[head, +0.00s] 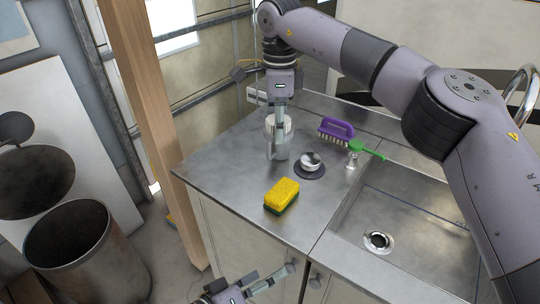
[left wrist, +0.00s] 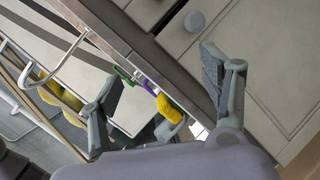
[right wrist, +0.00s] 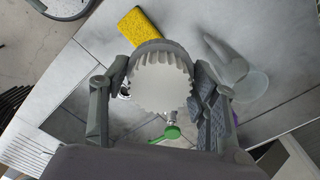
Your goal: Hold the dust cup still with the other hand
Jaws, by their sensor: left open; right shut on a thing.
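My right gripper (head: 279,150) points down over the steel counter. It is shut on a pale round thing with a toothed edge (right wrist: 160,82), apparently the dust cup; its pale side (head: 285,126) shows behind the fingers in the head view. The fingers lie on both sides of it. Its underside is hidden, so I cannot tell whether it touches the counter. A blurred grey-white shape (right wrist: 238,68) lies beside it in the right wrist view; I cannot tell what it is. My left gripper (head: 250,288) is open and empty, low in front of the cabinet.
A yellow sponge (head: 281,194) lies near the counter's front edge. A round metal piece on a dark disc (head: 311,164), a purple brush (head: 336,128) and a green-handled tool (head: 368,149) are nearby. The sink (head: 415,225) is right; a wooden post (head: 150,120) stands left.

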